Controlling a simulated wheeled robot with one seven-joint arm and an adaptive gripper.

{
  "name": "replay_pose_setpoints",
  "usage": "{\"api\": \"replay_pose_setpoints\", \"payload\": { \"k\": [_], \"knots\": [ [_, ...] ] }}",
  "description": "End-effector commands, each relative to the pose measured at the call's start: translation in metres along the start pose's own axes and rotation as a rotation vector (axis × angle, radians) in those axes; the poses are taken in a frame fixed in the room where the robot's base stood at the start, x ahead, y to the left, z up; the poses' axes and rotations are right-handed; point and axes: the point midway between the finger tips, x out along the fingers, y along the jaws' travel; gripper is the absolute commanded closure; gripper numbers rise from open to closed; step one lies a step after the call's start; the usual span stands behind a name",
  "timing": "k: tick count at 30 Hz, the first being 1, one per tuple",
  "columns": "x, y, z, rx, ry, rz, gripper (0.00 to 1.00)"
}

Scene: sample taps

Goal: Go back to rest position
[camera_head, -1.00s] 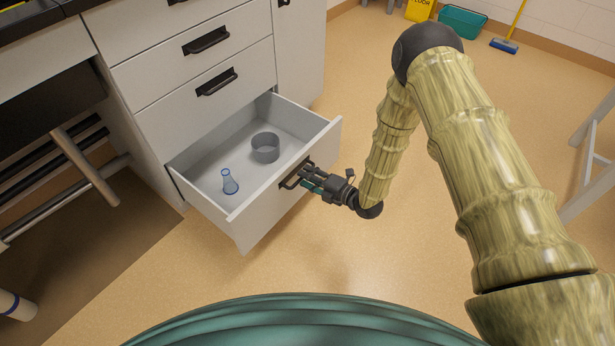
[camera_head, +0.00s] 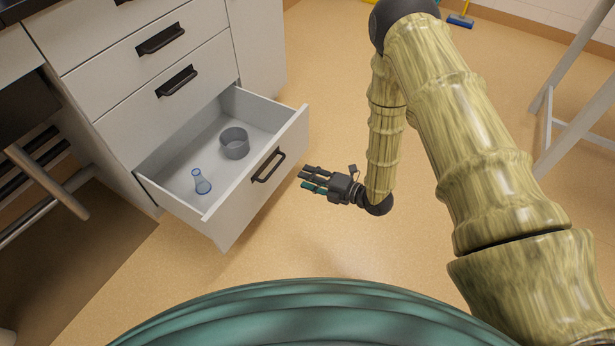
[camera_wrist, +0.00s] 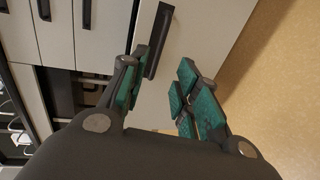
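My gripper (camera_head: 312,180) is in front of the open drawer, to the right of its black handle (camera_head: 268,165) in the head view, with a gap between them. In the wrist view, my gripper (camera_wrist: 158,88) has its teal-padded fingers spread apart and nothing between them. The drawer handle also shows there beyond the fingers (camera_wrist: 158,42). The drawer (camera_head: 293,130) stands pulled out of the white cabinet. Inside it are a grey round container (camera_head: 234,143) and a small blue-tinted flask (camera_head: 201,182), both upright.
The cabinet's closed drawers (camera_head: 150,75) rise behind the open one. A white-legged table or stand (camera_head: 560,110) is at the right. A blue broom (camera_head: 461,19) is at the far back. The tan floor (camera_head: 310,110) around my gripper is clear.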

Motion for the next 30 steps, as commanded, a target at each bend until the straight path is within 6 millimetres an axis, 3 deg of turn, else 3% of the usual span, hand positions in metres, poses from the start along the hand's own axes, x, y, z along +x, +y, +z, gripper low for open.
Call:
{"api": "replay_pose_setpoints", "payload": {
  "k": [11, 17, 23, 30],
  "knots": [
    [0.0, 0.0, 0.0, 0.003, -0.001, -0.002, 0.69],
    [-0.013, -0.021, -0.004, 0.165, -0.067, -0.087, 0.69],
    [-0.055, -0.07, -0.019, 0.583, -0.268, -0.269, 0.69],
    [-0.128, -0.123, -0.056, 1.112, -0.603, -0.443, 0.69]
  ]
}}
